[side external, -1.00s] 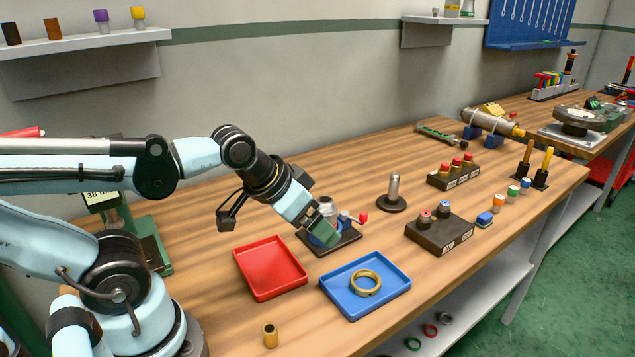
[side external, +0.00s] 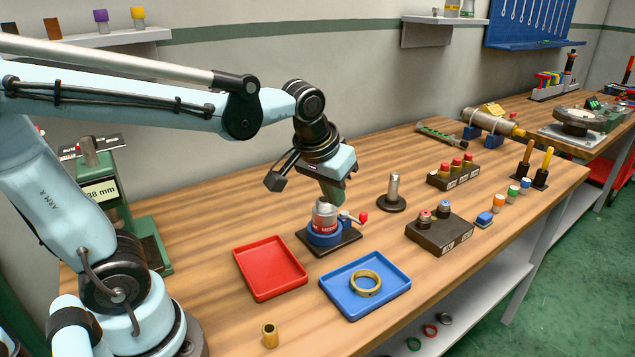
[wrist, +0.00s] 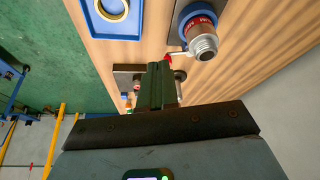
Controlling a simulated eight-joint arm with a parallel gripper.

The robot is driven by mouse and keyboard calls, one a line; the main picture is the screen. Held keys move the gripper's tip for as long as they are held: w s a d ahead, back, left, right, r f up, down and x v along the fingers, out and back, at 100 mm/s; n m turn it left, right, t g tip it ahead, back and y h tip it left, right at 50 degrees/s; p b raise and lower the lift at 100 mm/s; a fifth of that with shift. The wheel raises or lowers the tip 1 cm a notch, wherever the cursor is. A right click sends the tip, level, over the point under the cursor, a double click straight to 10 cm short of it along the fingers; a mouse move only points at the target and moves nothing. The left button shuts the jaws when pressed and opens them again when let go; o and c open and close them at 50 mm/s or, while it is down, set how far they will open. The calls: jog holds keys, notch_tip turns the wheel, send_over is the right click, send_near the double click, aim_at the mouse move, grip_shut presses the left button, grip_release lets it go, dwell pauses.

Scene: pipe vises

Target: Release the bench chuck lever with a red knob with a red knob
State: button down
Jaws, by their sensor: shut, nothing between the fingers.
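The bench chuck (side external: 325,236) is a blue ring on a black plate. A grey metal cylinder with a red band (side external: 325,216) stands upright in it. Its lever ends in a red knob (side external: 363,217), pointing right in the side view. My gripper (side external: 334,198) has green fingers, shut and empty, pointing down just above and behind the cylinder. In the wrist view the shut fingers (wrist: 160,72) lie beside the chuck (wrist: 192,16), and the red knob (wrist: 167,58) shows close by their tips, partly hidden. Whether they touch it I cannot tell.
A red tray (side external: 245,283) and a blue tray (side external: 335,303) with a brass ring (side external: 366,283) lie in front. A metal post on a black disc (side external: 392,205) and dark blocks with knobs (side external: 440,236) stand right. Bare wood lies behind the chuck.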

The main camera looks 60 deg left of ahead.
jog(key=shift+w+a, duration=0.1)
jog(key=shift+w, duration=0.4)
jog(key=x, duration=0.3)
jog(key=w+x, duration=0.1)
jog(key=x, duration=0.3)
jog(key=w+a+r+x, duration=0.1)
jog(key=x, duration=0.3)
jog(key=shift+f, duration=0.1)
jog(key=shift+w+a, duration=0.2)
jog(key=shift+w, duration=0.4)
